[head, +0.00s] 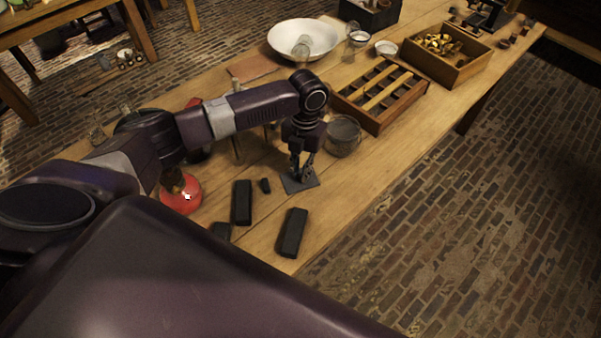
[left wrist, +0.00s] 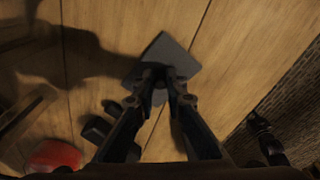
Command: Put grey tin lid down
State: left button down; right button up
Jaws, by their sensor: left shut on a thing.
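The grey tin lid (head: 301,185) is a flat, dark grey square at the front part of the wooden table. My left gripper (head: 300,174) points down and is shut on it. In the left wrist view the lid (left wrist: 166,51) sticks out beyond the closed fingertips (left wrist: 164,76) of my left gripper, which cover part of it. The lid is at or just above the tabletop; I cannot tell whether it touches the wood. My right gripper is not seen in the head view.
Several black blocks (head: 291,233) lie left of and in front of the lid. A glass jar (head: 343,136) stands behind it, near a slotted wooden tray (head: 391,112). A red round object (head: 187,198) is at left. Bare wood (head: 349,187) lies right of the lid, up to the table edge.

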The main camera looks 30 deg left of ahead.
pick_arm(q)
jog(key=shift+f, duration=0.15)
jog(key=c, duration=2)
grip_release()
jog(key=shift+o, duration=0.2)
notch_tip(320, 180, up, 12)
jog(key=w+p, duration=0.1)
jog(key=p, duration=0.9)
jog(key=shift+w, duration=0.2)
